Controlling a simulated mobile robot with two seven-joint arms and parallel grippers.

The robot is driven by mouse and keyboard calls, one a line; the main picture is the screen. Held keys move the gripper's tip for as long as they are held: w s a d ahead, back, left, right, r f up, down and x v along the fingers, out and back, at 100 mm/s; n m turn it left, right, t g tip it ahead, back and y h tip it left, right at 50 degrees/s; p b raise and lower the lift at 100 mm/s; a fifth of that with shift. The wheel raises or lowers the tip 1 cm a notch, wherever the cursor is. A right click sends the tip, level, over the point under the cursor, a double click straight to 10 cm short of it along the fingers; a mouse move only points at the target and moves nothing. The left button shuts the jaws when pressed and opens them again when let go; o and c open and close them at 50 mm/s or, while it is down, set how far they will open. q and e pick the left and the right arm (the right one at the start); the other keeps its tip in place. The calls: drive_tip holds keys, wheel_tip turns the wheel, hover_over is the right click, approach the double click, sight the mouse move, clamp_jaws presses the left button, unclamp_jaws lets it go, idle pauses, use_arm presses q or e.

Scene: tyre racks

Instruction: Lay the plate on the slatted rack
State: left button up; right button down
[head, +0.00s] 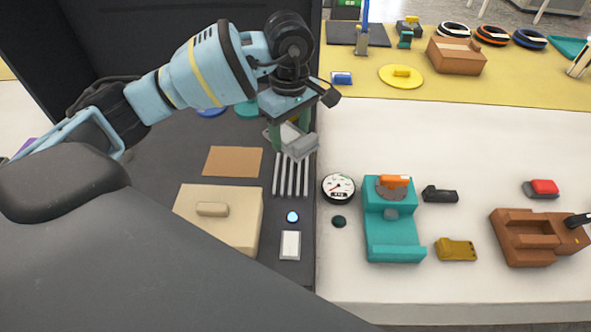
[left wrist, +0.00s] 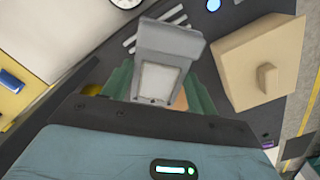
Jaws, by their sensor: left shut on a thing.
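The slatted rack (head: 291,178), a row of pale parallel bars, lies on the dark mat left of the white surface. In the left wrist view, a few of its bars (left wrist: 129,42) show beyond the plate. My left gripper (head: 291,137) has green fingers and is shut on the grey plate (head: 303,147). The plate is a blocky grey piece with a paler panel; it also shows in the left wrist view (left wrist: 170,42). In the head view, it overlaps the far end of the bars; the gap beneath it is hard to judge. My right gripper is out of view.
A brown sheet (head: 233,162) and a beige lidded box (head: 218,214) lie left of the rack. A round gauge (head: 338,187) and a teal fixture (head: 392,225) stand to its right. A blue button (head: 292,217) and white tile (head: 290,245) are in front.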

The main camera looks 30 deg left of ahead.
sight(291, 173)
use_arm(q)
drive_tip(key=shift+f, duration=5)
drive_tip(key=shift+f, duration=0.15)
drive_tip(key=o, duration=1.3)
drive_tip(key=shift+s, duration=0.1)
wheel_tip(291, 173, up, 12)
drive_tip(key=shift+r, duration=0.15)
